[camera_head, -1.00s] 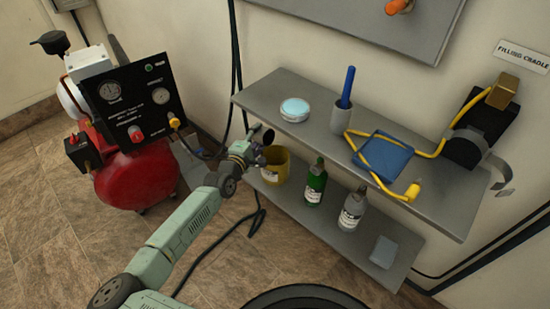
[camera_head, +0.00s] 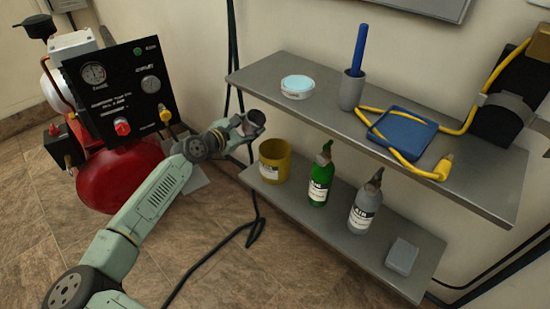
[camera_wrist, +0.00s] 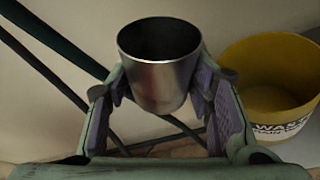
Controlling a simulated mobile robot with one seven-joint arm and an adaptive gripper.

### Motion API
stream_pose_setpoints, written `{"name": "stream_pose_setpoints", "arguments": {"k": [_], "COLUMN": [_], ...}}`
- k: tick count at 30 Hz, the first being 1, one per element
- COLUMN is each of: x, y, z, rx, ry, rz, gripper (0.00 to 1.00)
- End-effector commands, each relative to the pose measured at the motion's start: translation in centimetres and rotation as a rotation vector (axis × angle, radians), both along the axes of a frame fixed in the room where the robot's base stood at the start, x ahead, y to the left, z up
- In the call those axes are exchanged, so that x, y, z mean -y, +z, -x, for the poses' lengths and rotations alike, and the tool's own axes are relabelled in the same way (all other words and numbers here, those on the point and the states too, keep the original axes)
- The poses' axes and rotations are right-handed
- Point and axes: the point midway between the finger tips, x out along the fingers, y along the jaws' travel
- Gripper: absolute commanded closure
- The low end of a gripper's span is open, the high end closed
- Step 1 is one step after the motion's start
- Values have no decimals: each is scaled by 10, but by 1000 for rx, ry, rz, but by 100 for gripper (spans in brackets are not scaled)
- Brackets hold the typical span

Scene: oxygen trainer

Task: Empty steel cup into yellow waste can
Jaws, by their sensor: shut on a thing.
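My gripper (camera_head: 246,125) is shut on the steel cup (camera_head: 255,120), left of the lower shelf. In the wrist view the cup (camera_wrist: 158,82) sits between the two fingers, roughly upright with its mouth up. Its inside is dark, so I cannot tell what it holds. The yellow waste can (camera_head: 275,165) stands on the left end of the lower shelf, below and slightly right of the cup. In the wrist view the can (camera_wrist: 262,97) is to the right of the cup, apart from it, and the part of its inside that shows looks empty.
A green bottle (camera_head: 319,182) and a grey bottle (camera_head: 364,208) stand right of the can on the lower shelf (camera_head: 320,225). A red compressor (camera_head: 122,175) stands at left, with black cables (camera_head: 253,205) hanging nearby.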

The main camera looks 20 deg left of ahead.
Motion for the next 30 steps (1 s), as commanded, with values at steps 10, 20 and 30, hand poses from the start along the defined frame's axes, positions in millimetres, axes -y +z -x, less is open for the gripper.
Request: {"name": "stream_pose_setpoints", "arguments": {"k": [10, 20, 30], "x": [-18, -31, -36], "y": [-44, -67, -68], "z": [-8, -13, -15], "rx": [-89, -167, -202], "ry": [3, 6, 6], "rz": [221, 408, 491], "gripper": [88, 88, 88]}}
